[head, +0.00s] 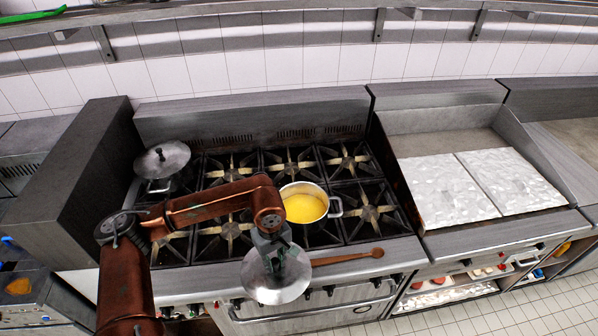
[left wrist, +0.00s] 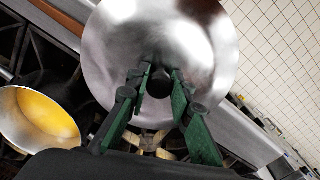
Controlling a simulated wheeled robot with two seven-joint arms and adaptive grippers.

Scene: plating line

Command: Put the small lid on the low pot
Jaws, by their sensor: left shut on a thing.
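My left gripper (head: 279,258) is shut on the small lid (head: 270,290), a round steel lid, and holds it by its knob over the stove's front edge. In the left wrist view the gripper's green fingers (left wrist: 162,78) close on the dark knob of the lid (left wrist: 180,30). The low pot (head: 303,188), open with yellow contents, stands on the stove behind and to the right of the lid, apart from it. It also shows at the left of the left wrist view (left wrist: 10,102). My right gripper is not in view.
A second pot with a lid (head: 165,157) stands at the stove's back left. A wooden spoon (head: 348,257) lies along the stove's front ledge, close to the held lid. Several burner grates (head: 230,167) are empty. A griddle with pale slabs (head: 448,190) is at the right.

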